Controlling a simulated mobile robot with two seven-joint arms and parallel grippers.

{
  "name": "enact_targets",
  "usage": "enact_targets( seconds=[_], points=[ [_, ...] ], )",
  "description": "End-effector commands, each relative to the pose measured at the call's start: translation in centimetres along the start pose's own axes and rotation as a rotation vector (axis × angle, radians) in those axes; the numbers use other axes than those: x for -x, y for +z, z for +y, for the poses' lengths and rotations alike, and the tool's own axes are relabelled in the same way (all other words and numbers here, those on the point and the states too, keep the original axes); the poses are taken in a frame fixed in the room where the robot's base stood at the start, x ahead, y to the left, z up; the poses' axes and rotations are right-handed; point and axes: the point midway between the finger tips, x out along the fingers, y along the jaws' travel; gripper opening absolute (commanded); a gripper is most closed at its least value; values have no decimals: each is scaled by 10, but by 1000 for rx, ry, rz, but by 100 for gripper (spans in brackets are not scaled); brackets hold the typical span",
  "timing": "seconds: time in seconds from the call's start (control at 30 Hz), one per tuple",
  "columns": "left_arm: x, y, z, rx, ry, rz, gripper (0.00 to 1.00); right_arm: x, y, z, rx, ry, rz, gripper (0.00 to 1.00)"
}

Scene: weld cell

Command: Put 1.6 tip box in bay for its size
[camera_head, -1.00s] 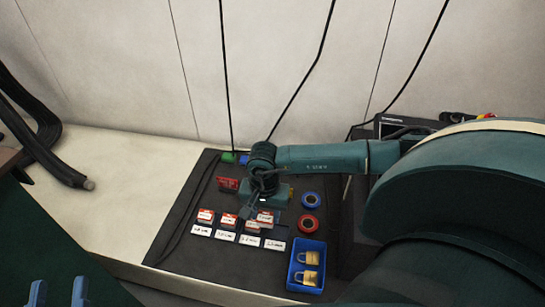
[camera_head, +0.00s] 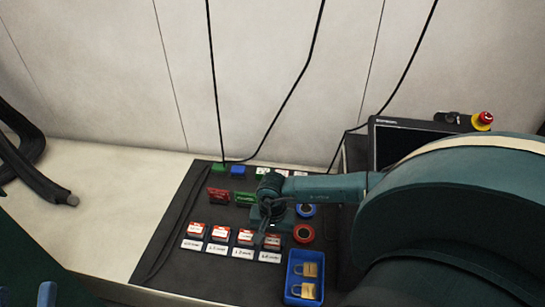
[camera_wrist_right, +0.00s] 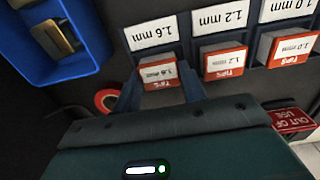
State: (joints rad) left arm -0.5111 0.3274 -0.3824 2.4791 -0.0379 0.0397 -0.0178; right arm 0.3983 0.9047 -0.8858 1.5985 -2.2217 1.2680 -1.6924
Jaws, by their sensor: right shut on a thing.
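The 1.6 tip box (camera_wrist_right: 158,75), red and white with a 1.6 label, sits between the fingers of my right gripper (camera_wrist_right: 160,90) in the right wrist view. My right gripper is shut on it. The box stands directly beside the white 1.6 mm label (camera_wrist_right: 152,33), in line with the other boxes; whether it touches the bay floor I cannot tell. In the head view the box (camera_head: 273,242) is the rightmost of the row, below my right gripper (camera_head: 268,232). Two blue fingers of my left gripper (camera_head: 25,296) show apart at the lower left, empty.
The 1.2 box (camera_wrist_right: 224,60) and 1.0 box (camera_wrist_right: 287,46) stand by their labels. A blue bin (camera_head: 291,285) with padlocks is close by. Red tape (camera_head: 303,233), blue tape (camera_head: 306,210) and a red OUT OF USE tag (camera_wrist_right: 292,119) lie near the row.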

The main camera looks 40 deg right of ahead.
Motion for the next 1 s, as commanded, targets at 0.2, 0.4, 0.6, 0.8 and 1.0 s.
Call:
enact_targets(
  seconds=[0.2,0.4,0.6,0.8,1.0],
  points=[
    [0,1,0,-2,-2,-1,36,1,0,-1,1,-2,1,17],
    [-2,-3,-2,-17,-2,22,36,-2,0,-1,0,-2,1,46],
    [-2,-2,-3,-17,-2,22,36,-2,0,-1,0,-2,1,62],
    [-2,-2,-3,-17,-2,21,36,-2,0,-1,1,-2,1,63],
    [-3,-5,-2,-2,-3,-4,36,13,-1,-1,1,-3,2,63]
  ],
)
